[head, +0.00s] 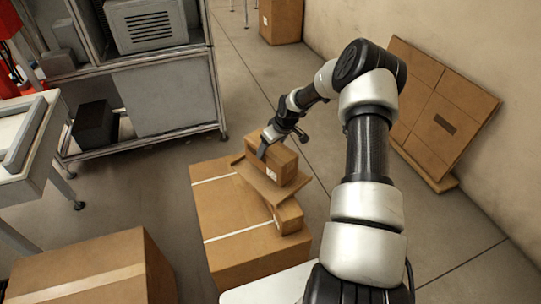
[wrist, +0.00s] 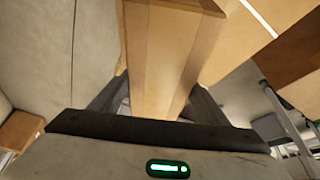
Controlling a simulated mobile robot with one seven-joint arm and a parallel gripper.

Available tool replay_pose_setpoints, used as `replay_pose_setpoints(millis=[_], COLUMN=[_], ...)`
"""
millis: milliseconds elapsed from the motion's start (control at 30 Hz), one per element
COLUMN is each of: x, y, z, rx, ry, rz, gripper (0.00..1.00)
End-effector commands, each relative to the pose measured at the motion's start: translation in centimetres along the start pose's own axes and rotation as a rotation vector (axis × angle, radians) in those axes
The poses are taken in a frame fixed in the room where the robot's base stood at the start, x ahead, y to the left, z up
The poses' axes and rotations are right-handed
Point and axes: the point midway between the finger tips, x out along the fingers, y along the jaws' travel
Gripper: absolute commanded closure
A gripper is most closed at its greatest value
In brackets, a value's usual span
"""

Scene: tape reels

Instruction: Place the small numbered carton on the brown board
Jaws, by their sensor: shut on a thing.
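The small carton (head: 279,166) is brown with a white label on its side. In the head view it is at the brown board (head: 256,184), over the board's upper part; I cannot tell whether it touches the board. The board is a flat, thin sheet lying over the large taped box. My gripper (head: 268,147) reaches down on the carton from above, its fingers shut on the carton's sides. In the wrist view the carton (wrist: 160,50) fills the space between the two fingers (wrist: 160,98). Its number is not readable.
The large box (head: 220,222) with white tape stands below, and a smaller box (head: 288,216) sits under the board's front edge. Another box (head: 95,272) is at lower left. A metal shelf (head: 165,95) stands behind left. Flat cardboard (head: 440,110) leans on the right wall.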

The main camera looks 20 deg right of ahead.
Motion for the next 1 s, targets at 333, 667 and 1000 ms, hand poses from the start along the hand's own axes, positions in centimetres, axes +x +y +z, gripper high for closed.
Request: replay_pose_setpoints(millis=[333,667,1000], x=[2.8,3.1,3.0], y=[0.0,-0.1,-0.1], z=[1.1,1.3,1.3], rx=[0.001,0.001,0.001], ry=[0.002,-0.001,-0.001], rz=[0.001,-0.001,-0.001], gripper=[0.89,0.2,0.13])
